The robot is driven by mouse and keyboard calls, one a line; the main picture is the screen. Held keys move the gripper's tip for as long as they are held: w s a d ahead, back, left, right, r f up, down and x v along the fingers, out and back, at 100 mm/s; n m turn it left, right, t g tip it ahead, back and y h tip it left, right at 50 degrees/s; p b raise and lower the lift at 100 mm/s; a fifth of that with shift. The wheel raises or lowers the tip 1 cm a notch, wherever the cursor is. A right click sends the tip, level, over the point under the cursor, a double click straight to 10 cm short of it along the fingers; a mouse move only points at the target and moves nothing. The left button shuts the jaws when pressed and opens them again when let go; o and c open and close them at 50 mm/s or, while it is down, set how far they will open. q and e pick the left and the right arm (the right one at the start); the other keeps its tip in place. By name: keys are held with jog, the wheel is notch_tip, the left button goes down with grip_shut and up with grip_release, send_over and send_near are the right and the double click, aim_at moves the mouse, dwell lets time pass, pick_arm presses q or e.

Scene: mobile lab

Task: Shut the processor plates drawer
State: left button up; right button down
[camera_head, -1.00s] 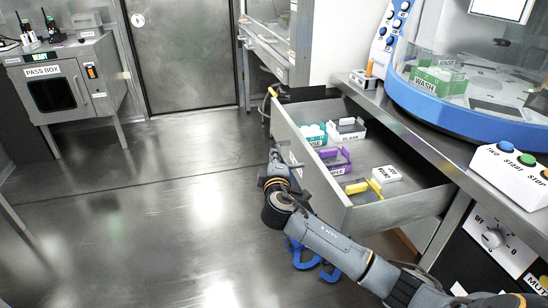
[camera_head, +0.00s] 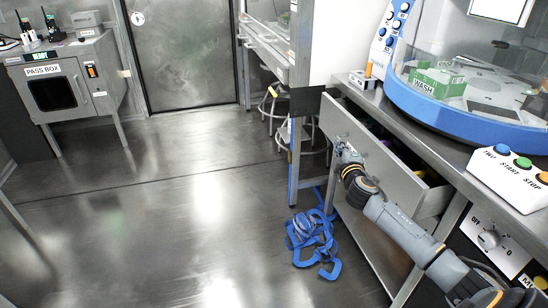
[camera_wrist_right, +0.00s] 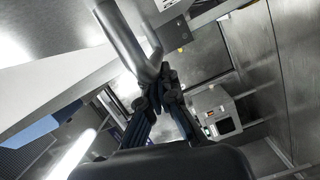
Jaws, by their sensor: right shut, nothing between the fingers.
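The processor plates drawer (camera_head: 380,150) is under the right-hand bench and stands partly open. Its grey front panel is out from the bench, and a narrow dark gap shows behind it. Most of its contents are hidden behind the panel. My right gripper (camera_head: 345,152) is at the outer face of the drawer front, near its far end, fingers shut and empty. In the right wrist view the closed fingers (camera_wrist_right: 166,88) are right by a bent metal bar (camera_wrist_right: 132,42), which looks like the drawer handle. Whether they touch it I cannot tell. My left gripper is out of view.
The bench (camera_head: 440,150) carries a blue-rimmed machine (camera_head: 460,125) and a white button box (camera_head: 510,175). Blue coiled straps (camera_head: 312,240) lie on the floor below the drawer. A stool (camera_head: 275,105) stands beyond. The floor to the left is clear.

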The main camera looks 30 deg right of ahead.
jog(key=d, duration=0.3)
jog(key=s+d, duration=0.1)
jog(key=d, duration=0.2)
jog(key=s+d, duration=0.1)
jog(key=d, duration=0.3)
jog(key=shift+s+d, duration=0.1)
jog(key=shift+s, duration=0.1)
jog(key=shift+s+d, duration=0.15)
jog(key=shift+d, duration=0.4)
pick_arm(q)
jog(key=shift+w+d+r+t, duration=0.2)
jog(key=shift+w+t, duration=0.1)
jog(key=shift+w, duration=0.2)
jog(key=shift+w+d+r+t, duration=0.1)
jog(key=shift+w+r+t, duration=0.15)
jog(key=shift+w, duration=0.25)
pick_arm(e)
jog(key=shift+d, duration=0.15)
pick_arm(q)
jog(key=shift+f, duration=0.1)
pick_arm(e)
jog(key=shift+d+r, duration=0.1)
